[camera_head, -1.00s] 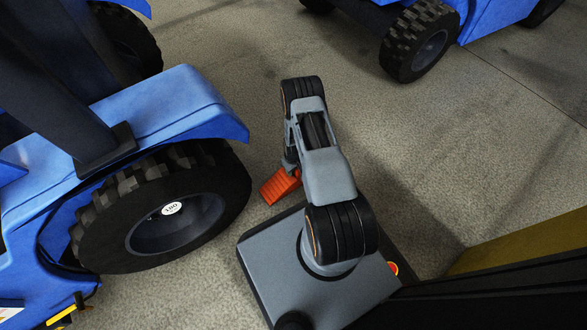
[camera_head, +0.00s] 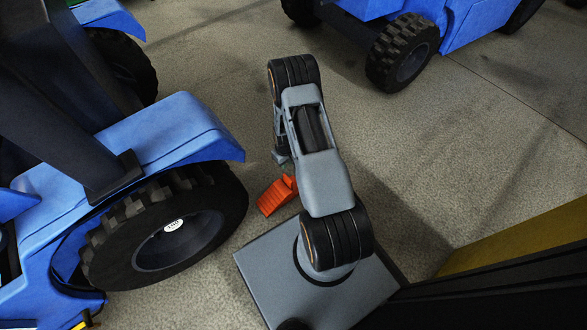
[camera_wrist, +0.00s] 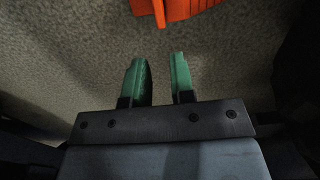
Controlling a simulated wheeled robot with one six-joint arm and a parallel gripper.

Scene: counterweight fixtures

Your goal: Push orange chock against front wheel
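The orange chock (camera_head: 276,196) lies on the floor just right of the front wheel (camera_head: 165,232) of the blue vehicle, with a narrow strip of floor between them. The wheel is black with a knobbly tread. In the wrist view, part of the orange chock (camera_wrist: 175,11) shows at the top edge, beyond my fingertips. My gripper (camera_wrist: 158,58) has two green fingers standing apart, with only floor between them. It does not touch the chock in that view. In the head view the fingers are hidden or too small to tell, near the chock's far side.
The blue fender (camera_head: 160,150) overhangs the wheel. A second blue vehicle (camera_head: 405,55) with black wheels stands at the back right. A yellow surface (camera_head: 520,240) is at the lower right. The concrete floor (camera_head: 400,160) between is clear.

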